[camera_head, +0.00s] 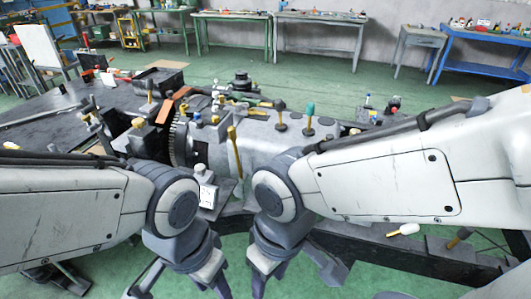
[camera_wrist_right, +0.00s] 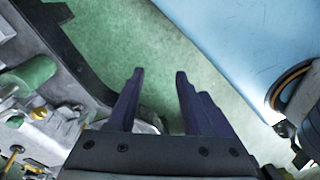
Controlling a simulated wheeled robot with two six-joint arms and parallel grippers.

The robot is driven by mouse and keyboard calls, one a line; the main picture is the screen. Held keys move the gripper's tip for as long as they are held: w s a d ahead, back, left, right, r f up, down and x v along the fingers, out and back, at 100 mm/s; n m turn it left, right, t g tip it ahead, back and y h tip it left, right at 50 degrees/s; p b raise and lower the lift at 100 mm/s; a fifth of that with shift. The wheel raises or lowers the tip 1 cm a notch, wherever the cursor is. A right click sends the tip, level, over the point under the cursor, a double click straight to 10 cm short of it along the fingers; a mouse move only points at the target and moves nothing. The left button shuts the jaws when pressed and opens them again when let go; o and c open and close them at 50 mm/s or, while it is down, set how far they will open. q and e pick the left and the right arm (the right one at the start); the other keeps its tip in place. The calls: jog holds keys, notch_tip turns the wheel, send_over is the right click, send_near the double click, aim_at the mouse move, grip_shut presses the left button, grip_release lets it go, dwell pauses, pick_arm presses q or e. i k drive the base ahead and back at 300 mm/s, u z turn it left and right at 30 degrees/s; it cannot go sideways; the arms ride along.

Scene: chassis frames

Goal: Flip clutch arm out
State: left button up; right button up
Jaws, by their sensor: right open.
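A grey gearbox-like housing (camera_head: 265,140) lies on a dark chassis frame in the middle of the head view. A yellow lever (camera_head: 234,152) stands up at its near side, and a green-topped lever (camera_head: 309,118) stands on top. I cannot tell for certain which part is the clutch arm. My right gripper (camera_head: 258,284) is low at the bottom, in front of the housing and apart from the levers. In the right wrist view its fingers (camera_wrist_right: 159,73) are spread and empty above green floor. My left gripper (camera_head: 178,285) is at the lower left, fingers apart, tips partly cut off.
A toothed ring (camera_head: 178,140) and a jumble of engine parts sit left of the housing. A dark frame rail (camera_head: 395,257) runs to the lower right. A green knob (camera_wrist_right: 32,73) shows beside the right gripper. Workbenches (camera_head: 318,22) line the back wall; green floor lies between.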

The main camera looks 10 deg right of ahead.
aim_at(231, 131)
jog(key=u, duration=0.45)
jog(key=i, duration=1.25)
jog(key=z, duration=0.6)
